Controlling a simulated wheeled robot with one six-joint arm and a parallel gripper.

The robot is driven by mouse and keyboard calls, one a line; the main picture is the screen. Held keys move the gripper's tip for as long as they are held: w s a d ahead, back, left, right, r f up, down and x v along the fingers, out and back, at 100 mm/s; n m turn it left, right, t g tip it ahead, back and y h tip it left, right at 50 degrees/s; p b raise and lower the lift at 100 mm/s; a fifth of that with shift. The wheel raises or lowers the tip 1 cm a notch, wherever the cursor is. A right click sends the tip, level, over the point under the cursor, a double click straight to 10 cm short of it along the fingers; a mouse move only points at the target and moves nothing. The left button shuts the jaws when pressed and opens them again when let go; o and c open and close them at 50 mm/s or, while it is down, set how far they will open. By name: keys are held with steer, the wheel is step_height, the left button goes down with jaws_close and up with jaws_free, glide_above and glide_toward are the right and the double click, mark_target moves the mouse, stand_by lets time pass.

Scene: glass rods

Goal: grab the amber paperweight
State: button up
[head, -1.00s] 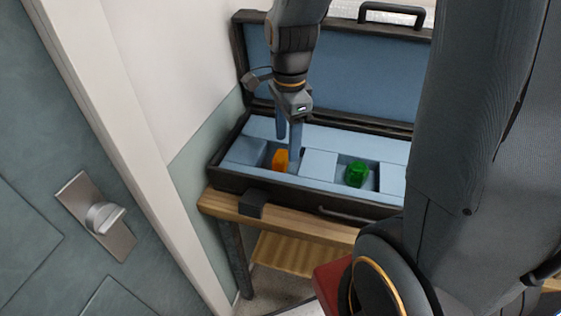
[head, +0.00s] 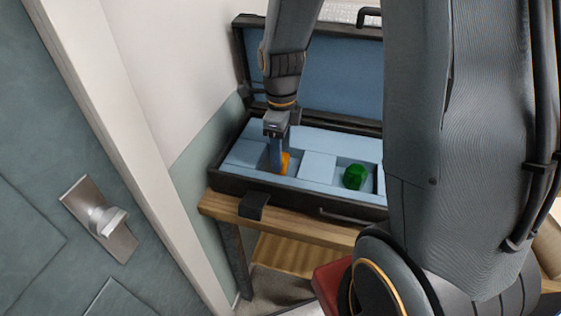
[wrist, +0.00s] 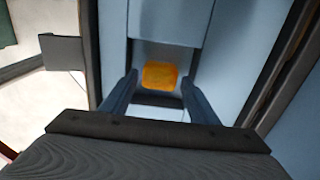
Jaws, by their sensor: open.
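The amber paperweight (head: 286,161) is a small orange block in the left recess of the blue-lined case (head: 234,186). In the head view my gripper partly hides it. My gripper (head: 277,170) points down into that recess, with its blue fingers beside the paperweight. In the wrist view the paperweight (wrist: 160,75) lies just beyond the fingertips, about midway between them. My gripper (wrist: 160,82) is open, with a gap on each side of the paperweight. I cannot tell whether a finger touches it.
A green paperweight (head: 355,176) sits in another recess to the right, past a blue divider (head: 318,166). The open lid (head: 345,75) stands behind. The case rests on a wooden table (head: 290,226), close to the wall at left.

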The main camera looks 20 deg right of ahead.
steer(key=shift+f, duration=1.35)
steer(key=c, duration=0.9)
steer(key=shift+c, duration=0.6)
steer(key=shift+r, duration=0.1)
